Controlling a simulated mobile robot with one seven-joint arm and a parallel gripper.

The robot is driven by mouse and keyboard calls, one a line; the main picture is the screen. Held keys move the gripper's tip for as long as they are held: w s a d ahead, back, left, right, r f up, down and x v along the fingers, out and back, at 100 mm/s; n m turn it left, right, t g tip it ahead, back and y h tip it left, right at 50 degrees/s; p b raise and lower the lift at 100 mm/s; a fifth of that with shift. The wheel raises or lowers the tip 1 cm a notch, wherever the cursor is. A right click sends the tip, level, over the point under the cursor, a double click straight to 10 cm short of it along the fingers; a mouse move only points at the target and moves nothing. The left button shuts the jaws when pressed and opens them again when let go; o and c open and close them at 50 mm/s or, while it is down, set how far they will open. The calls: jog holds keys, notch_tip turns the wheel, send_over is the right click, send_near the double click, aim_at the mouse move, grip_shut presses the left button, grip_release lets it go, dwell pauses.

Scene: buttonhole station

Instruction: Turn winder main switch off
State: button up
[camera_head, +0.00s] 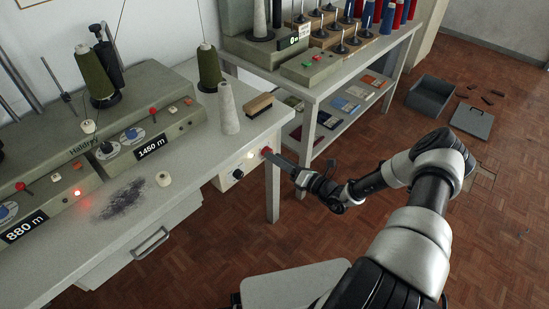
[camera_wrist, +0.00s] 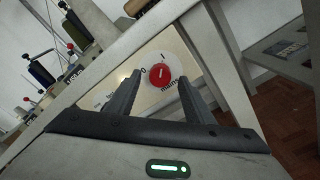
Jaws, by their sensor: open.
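The winder main switch is a red rotary knob (camera_wrist: 160,75) on a round pale plate on the bench's end panel. The plate carries an O at its left and an I at its top in the wrist view. The white mark on the knob appears to point toward the I. In the head view the switch (camera_head: 266,151) is small and partly covered by my gripper. My gripper (camera_wrist: 159,91) is open, its two dark fingers on either side of the knob in the picture. I cannot tell whether they touch it.
The winder bench (camera_head: 205,160) holds spools, counters, a brush (camera_head: 259,104) and a grey cone (camera_head: 228,108). A black knob (camera_head: 238,174) sits left of the switch on the panel. A shelf table (camera_head: 345,85) stands close at the right.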

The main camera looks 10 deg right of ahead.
jog(key=shift+x, duration=0.8)
jog(key=c, duration=1)
jog(key=shift+c, duration=0.2)
jog(key=shift+n, duration=0.4)
jog(key=shift+s+n+p, duration=0.1)
jog(key=shift+n+p, duration=2.3)
jog(key=shift+n, duration=6.1)
